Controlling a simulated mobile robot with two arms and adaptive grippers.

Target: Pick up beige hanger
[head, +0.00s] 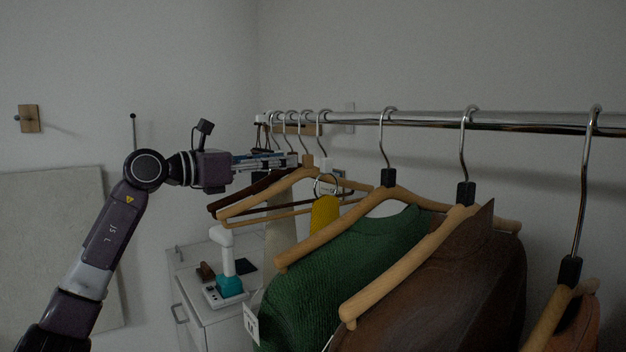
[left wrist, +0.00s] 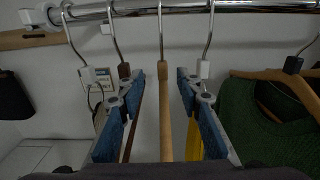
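The beige hanger (head: 262,192) hangs empty on the metal rail, among the hangers toward the rail's far left end. In the left wrist view the beige hanger (left wrist: 165,115) stands upright between my two blue fingers, with its hook going up to the rail. My left gripper (head: 296,160) is at the hanger's neck in the head view. In the left wrist view my left gripper (left wrist: 161,85) is open, with a visible gap between the hanger and each finger. Part of the hanger's neck is hidden behind the fingers in the head view. My right gripper is not in view.
The metal rail (head: 450,121) runs above. A dark hanger (head: 225,199) hangs close behind. A yellow item (head: 324,214), a green garment (head: 350,265) and a brown garment (head: 455,285) hang to the right. A white cabinet (head: 205,312) with small items stands below.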

